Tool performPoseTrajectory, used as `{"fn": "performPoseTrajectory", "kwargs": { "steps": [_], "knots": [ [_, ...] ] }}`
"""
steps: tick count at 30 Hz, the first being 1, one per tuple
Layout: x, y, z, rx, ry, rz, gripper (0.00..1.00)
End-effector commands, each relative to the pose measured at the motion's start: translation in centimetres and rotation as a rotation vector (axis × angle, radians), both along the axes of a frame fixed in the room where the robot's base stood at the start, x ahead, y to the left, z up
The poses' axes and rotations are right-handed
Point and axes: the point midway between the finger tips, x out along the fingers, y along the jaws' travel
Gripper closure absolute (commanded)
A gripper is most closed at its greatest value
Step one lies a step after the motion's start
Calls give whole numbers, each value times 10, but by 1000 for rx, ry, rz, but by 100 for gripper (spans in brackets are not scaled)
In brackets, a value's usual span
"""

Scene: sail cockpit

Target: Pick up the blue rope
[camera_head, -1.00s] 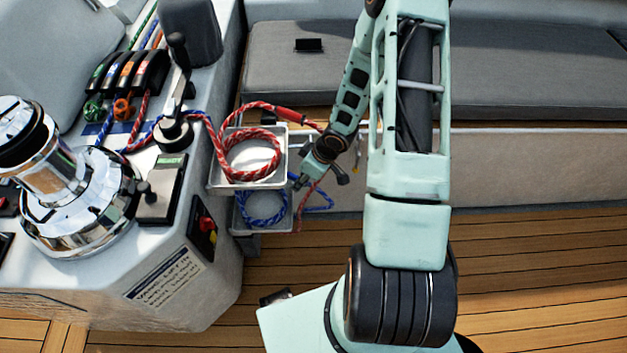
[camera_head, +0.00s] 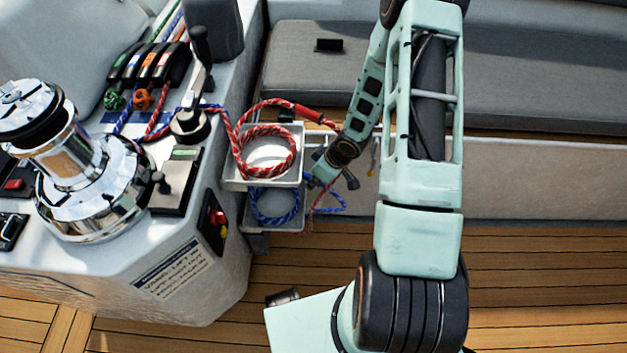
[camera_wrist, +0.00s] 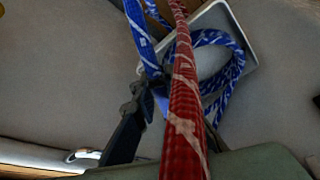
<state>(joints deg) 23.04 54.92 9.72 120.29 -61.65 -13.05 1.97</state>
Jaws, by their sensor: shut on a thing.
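The blue rope (camera_head: 277,221) lies coiled in the lower tray (camera_head: 246,217), with a tail hanging past the tray's right side. The rest of the blue rope loops behind. A red rope strand (camera_wrist: 184,100) crosses in front and hides part of the grip.
The red rope (camera_head: 238,150) is coiled in the upper tray (camera_head: 235,184), directly above the lower one, and its end hangs beside my gripper. A chrome winch (camera_head: 85,205) and console stand left. A bench seat (camera_head: 540,95) runs behind. The wooden deck (camera_head: 540,300) is clear.

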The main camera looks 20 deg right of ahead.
Motion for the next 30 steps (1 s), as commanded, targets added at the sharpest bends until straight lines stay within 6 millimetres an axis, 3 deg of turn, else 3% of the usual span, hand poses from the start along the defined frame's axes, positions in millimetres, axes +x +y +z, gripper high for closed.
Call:
{"fn": "performPoseTrajectory", "kwargs": {
  "steps": [21, 30],
  "knots": [
    [0, 0, 30, 1, -1, 0, 100],
    [0, 0, 30, 1, -1, 0, 100]
  ]
}}
